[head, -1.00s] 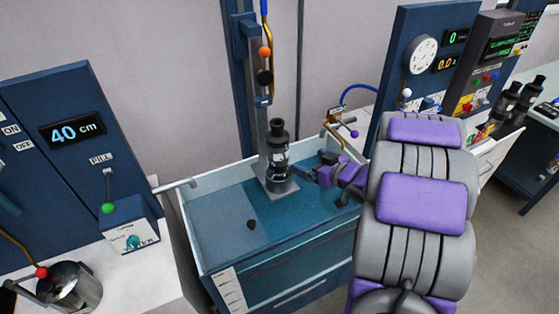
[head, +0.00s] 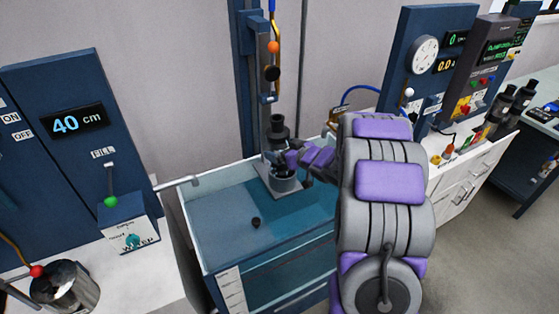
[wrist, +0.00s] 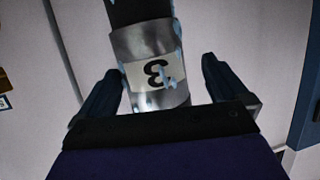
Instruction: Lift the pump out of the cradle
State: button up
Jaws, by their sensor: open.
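The pump (head: 278,130) stands upright in the grey cradle (head: 285,186) inside the water tank. It has a dark upper part and a metal body. In the wrist view the pump's metal band (wrist: 145,42) carries a label with a "3", seen upside down, and bluish wet-looking spots. My gripper (head: 284,160) is at the pump's body from the right. In the wrist view my open gripper (wrist: 162,85) has one finger on each side of the band, with a gap visible on each side. The pump's lower end is hidden behind my gripper's palm.
The tank's white rim (head: 235,171) surrounds the pump. A blue column with a rail (head: 266,60) rises right behind it. A small black object (head: 256,222) is in the tank. A gauge panel (head: 425,55) stands to the right, and a "40 cm" display (head: 78,121) to the left.

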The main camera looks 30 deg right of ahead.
jog(key=shift+w+d+f+b, duration=0.15)
jog(key=shift+w+f+b, duration=0.2)
jog(key=shift+w+f, duration=0.7)
jog(key=shift+w+d, duration=0.25)
jog(key=shift+d, duration=0.3)
jog(key=shift+w+d, duration=0.25)
jog(key=shift+d, duration=0.3)
jog(key=shift+s+d, duration=0.1)
jog(key=shift+d, duration=0.1)
jog(key=shift+a+r, duration=0.25)
jog(key=shift+a, duration=1)
jog(key=c, duration=0.6)
jog(key=shift+d, duration=0.15)
jog(key=shift+c, duration=1.2)
jog(key=shift+d+f, duration=0.1)
jog(key=shift+d, duration=0.55)
jog(key=c, duration=0.5)
jog(key=shift+a, duration=0.25)
jog(key=c, duration=0.4)
jog(key=shift+c, duration=0.5)
